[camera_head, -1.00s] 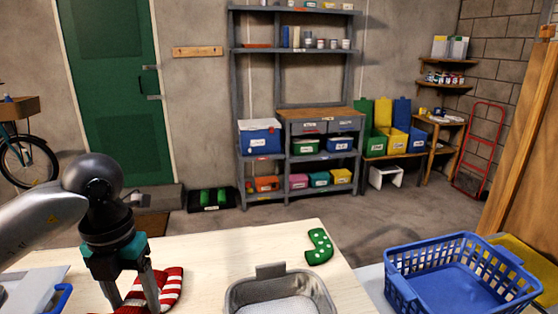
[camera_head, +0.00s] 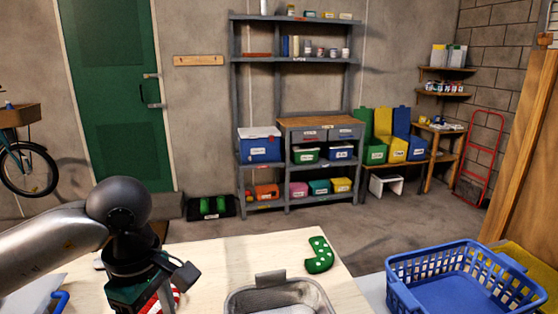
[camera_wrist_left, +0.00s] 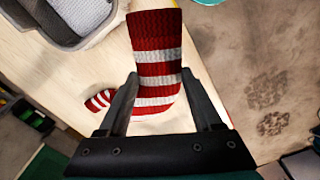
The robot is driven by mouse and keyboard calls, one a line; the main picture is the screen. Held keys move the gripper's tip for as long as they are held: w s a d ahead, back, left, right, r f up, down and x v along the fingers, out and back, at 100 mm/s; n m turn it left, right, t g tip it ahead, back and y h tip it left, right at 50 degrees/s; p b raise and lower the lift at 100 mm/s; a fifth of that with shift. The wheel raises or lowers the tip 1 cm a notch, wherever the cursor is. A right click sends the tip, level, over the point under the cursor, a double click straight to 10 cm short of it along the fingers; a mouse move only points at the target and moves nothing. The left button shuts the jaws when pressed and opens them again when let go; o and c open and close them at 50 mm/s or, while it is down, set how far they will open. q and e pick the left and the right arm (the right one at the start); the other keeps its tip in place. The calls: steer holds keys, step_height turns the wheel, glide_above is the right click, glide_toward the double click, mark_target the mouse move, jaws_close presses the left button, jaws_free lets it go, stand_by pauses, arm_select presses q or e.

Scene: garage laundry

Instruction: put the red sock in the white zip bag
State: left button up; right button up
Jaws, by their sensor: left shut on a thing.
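My left gripper (camera_wrist_left: 160,95) is shut on the red sock (camera_wrist_left: 155,45), which has white stripes and hangs between the fingers in the left wrist view. In the head view my left arm comes in from the left, and its wrist hides most of the sock (camera_head: 174,296) and the fingertips. A small red-and-white striped piece (camera_wrist_left: 100,100) shows left of the fingers in the wrist view; I cannot tell whether it is a separate sock. I cannot clearly identify the white zip bag. My right gripper is not in view.
A blue basket (camera_head: 395,296) is at the right. The table beyond the gripper is clear.

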arm_select(q)
steer(key=m, duration=0.2)
steer(key=d+m, duration=0.1)
steer(key=m, duration=0.1)
steer(key=s+m, duration=0.1)
steer(key=m, duration=0.2)
steer(key=shift+d+f, duration=0.25)
steer(key=shift+f, duration=0.05)
steer(key=m, duration=0.3)
steer(key=shift+s+d+f+m, duration=0.1)
steer(key=shift+s+d+m, duration=0.2)
steer(key=shift+s+m, duration=0.1)
steer(key=m, duration=0.4)
steer(key=shift+s+d+f+b, duration=0.15)
steer(key=shift+s+d+b, duration=0.15)
steer(key=shift+s+d, duration=0.1)
steer(key=shift+w, duration=0.1)
